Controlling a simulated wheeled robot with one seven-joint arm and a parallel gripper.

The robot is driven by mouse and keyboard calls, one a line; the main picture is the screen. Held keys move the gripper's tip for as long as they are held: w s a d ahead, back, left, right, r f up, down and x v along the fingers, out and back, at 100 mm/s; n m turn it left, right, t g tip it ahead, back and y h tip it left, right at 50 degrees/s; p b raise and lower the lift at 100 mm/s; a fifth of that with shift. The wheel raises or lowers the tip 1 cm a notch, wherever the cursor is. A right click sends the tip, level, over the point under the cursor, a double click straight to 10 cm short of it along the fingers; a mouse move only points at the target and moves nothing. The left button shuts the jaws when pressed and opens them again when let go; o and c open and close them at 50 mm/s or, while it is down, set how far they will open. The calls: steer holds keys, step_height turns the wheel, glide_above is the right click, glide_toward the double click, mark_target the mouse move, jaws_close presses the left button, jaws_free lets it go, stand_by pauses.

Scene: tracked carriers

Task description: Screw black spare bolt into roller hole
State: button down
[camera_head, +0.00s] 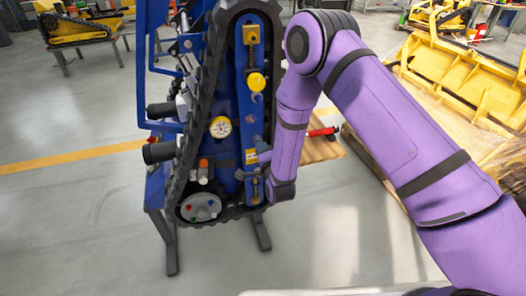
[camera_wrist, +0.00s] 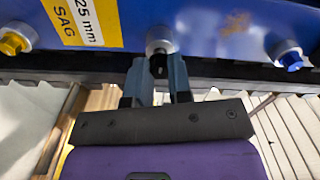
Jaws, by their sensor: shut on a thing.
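In the wrist view my gripper (camera_wrist: 157,82) is shut on the black bolt (camera_wrist: 158,64), which sits between the two fingertips. The bolt points up at a grey round roller end (camera_wrist: 160,40) on the blue track frame (camera_wrist: 205,38). Bolt and roller line up closely; I cannot tell if the bolt's tip is in the hole. In the head view my purple arm reaches down to the lower right side of the blue carrier frame (camera_head: 250,95). My fingers and the bolt are mostly hidden there.
A roller with a yellow bolt (camera_wrist: 12,43) is at the left, and one with a blue bolt (camera_wrist: 290,58) at the right. The black track (camera_head: 205,100) runs around the frame. The floor in front is clear.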

steer(key=shift+w+a, duration=0.15)
steer(key=shift+w, duration=0.4)
steer(key=c, duration=1)
jaws_free()
steer(key=shift+o, duration=0.2)
steer(key=v, duration=1.1)
steer(key=shift+w+r, duration=0.1)
steer(key=shift+w, duration=0.05)
